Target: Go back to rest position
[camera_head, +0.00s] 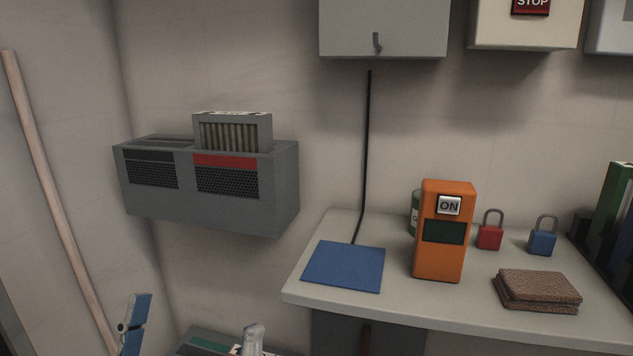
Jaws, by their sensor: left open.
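My left gripper (196,322) shows only in part at the bottom left edge of the head view. It is open, with a blue-faced finger on the left and a pale finger on the right. Nothing shows between the fingers, and they look clear of the wall unit and the table. The rest of the left arm is cut off by the frame. My right gripper is not in view.
A grey wall unit (212,210) holds a raised filter-like module (232,134). The table (395,303) carries a blue mat (344,266), an orange device (444,262), red (490,237) and blue padlocks (542,242) and a folded brown cloth (537,287). A pole (55,190) leans left.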

